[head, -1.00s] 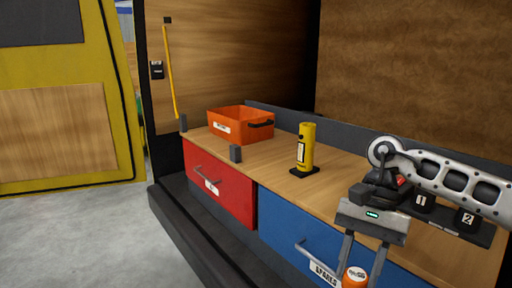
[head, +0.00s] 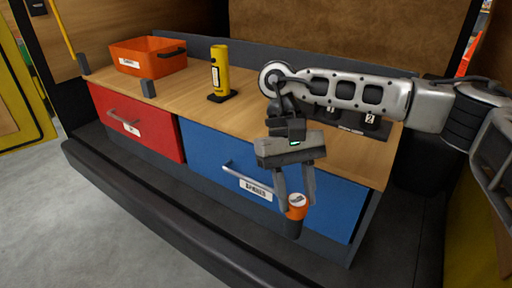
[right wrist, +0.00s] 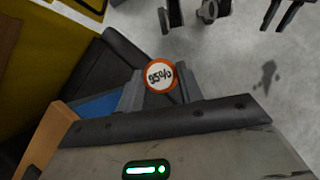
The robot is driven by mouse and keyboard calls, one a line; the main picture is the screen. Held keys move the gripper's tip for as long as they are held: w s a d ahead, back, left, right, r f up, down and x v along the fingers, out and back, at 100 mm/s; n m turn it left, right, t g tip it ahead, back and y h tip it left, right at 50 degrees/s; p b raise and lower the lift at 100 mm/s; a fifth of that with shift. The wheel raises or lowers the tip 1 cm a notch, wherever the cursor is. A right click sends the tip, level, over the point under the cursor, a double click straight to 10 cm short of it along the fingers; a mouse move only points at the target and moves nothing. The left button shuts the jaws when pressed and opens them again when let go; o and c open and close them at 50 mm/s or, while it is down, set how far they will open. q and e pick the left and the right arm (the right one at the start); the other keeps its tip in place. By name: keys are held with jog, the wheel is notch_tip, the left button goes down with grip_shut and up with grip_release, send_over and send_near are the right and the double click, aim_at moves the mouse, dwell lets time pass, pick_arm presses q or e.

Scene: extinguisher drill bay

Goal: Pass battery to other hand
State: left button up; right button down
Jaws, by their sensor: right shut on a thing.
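The battery is a small cylinder with an orange top and a dark lower body (head: 297,207). My right gripper (head: 296,200) is shut on it, one finger on each side, and holds it upright in the air in front of the blue drawer. In the right wrist view the battery's white end label (right wrist: 160,76) reads 95% inside an orange ring, between the fingertips. My left gripper does not show in the head view. Dark parts at the top edge of the right wrist view are too cut off to identify.
The wooden bench (head: 190,95) bears an orange bin (head: 140,62), a yellow cylinder (head: 220,72) on a black base and a dark numbered holder (head: 350,125), partly behind my right arm. Below are a red drawer (head: 140,130) and the blue drawer (head: 210,150). Grey floor is clear at left.

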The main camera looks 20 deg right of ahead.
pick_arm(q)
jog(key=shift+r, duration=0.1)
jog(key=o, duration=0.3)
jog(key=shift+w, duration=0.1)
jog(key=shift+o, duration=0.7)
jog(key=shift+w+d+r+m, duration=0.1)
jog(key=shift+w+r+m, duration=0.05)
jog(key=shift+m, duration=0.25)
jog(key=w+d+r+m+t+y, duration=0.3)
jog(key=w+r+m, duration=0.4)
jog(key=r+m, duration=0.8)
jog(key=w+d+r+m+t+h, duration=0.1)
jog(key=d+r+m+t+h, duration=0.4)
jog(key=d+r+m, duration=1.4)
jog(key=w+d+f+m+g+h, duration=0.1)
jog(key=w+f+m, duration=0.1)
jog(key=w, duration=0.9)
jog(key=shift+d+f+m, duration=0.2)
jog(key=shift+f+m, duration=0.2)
pick_arm(e)
jog(key=w+a+r+n, duration=0.1)
jog(key=w+a+r, duration=0.3)
jog(key=r, duration=0.3)
jog(key=w+a+r+n+h, duration=0.1)
jog(key=w+a+r, duration=0.4)
jog(key=a+r, duration=0.1)
jog(key=shift+a+r+n, duration=0.3)
jog(key=shift+a+r, duration=0.05)
jog(key=shift+a, duration=0.15)
